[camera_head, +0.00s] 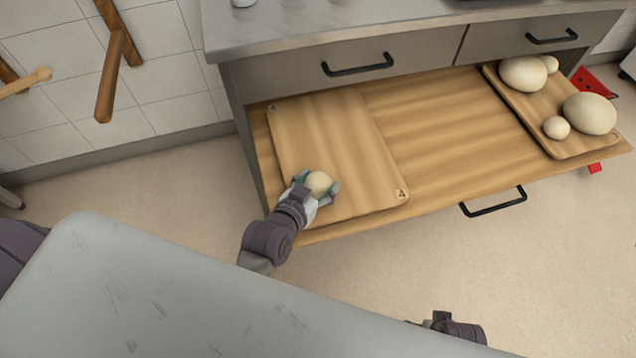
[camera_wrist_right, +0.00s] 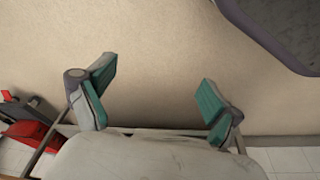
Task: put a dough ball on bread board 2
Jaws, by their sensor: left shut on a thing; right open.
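My left gripper (camera_head: 316,189) is shut on a small pale dough ball (camera_head: 319,181) at the near left corner of the left wooden board (camera_head: 345,140). I cannot tell whether the ball touches the board. That board is otherwise bare, and a corner mark on it looks like a 4. A second board (camera_head: 540,112) at the right carries two large and two small dough balls, one large ball at each end. My right gripper (camera_wrist_right: 157,97) is open and empty over the floor in the right wrist view; only part of it shows at the bottom of the head view.
Both boards lie on a pulled-out wooden shelf (camera_head: 430,120) with a black handle (camera_head: 493,202), under a grey counter (camera_head: 400,30). Bare shelf lies between them. A red object (camera_head: 590,82) stands beyond the right board. Wooden rails (camera_head: 112,70) are at the left wall.

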